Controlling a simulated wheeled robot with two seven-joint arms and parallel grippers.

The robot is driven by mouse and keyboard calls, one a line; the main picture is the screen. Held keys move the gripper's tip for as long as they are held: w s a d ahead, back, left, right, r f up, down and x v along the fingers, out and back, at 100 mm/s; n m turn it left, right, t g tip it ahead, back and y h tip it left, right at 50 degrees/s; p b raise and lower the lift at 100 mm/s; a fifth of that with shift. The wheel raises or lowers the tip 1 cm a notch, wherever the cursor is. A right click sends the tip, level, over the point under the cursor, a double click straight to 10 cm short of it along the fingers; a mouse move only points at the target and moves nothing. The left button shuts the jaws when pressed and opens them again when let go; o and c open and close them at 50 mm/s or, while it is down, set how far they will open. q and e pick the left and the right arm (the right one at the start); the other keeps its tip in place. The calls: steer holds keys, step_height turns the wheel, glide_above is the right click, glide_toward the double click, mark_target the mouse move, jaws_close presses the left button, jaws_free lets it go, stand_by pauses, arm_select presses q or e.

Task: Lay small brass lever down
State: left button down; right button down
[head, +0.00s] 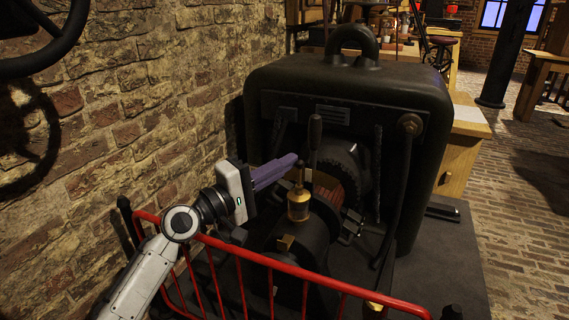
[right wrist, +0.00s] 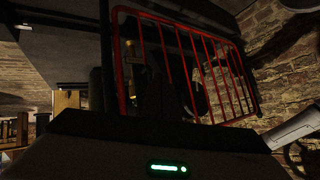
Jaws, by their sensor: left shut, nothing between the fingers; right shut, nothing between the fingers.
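A brass oil cup (head: 299,205) stands upright on the dark machine. A small lever (head: 300,173) rises from its top and looks close to upright; it is small and dark, so its exact tilt is hard to tell. My left gripper (head: 292,160) comes in from the left, its purple fingers closed together and empty. Their tips are beside the lever's top; I cannot tell whether they touch it. In the right wrist view, the dark housing with green lights is my right gripper (right wrist: 168,150); it is shut and empty, its fingertips hard to make out.
A red railing (head: 270,262) runs across the front, under my left arm. A dark upright handle (head: 315,135) stands just behind the oil cup. The big black machine casing (head: 350,85) rises behind. A brick wall (head: 110,110) is close on the left. Open brick floor lies at right.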

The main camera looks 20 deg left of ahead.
arm_select(q)
steer(key=shift+s, duration=0.15)
arm_select(e)
steer(key=shift+f, duration=0.2)
arm_select(q)
steer(key=shift+s+f, duration=0.2)
steer(key=shift+s, duration=0.1)
arm_select(e)
steer(key=shift+d, duration=0.1)
arm_select(q)
steer(key=s+f, duration=0.2)
steer(key=s, duration=0.1)
steer(key=shift+f, duration=0.3)
arm_select(e)
steer(key=shift+r, duration=0.4)
steer(key=shift+a, duration=0.2)
steer(key=shift+f, duration=0.15)
stand_by(1.2)
arm_select(q)
steer(key=shift+a, duration=0.1)
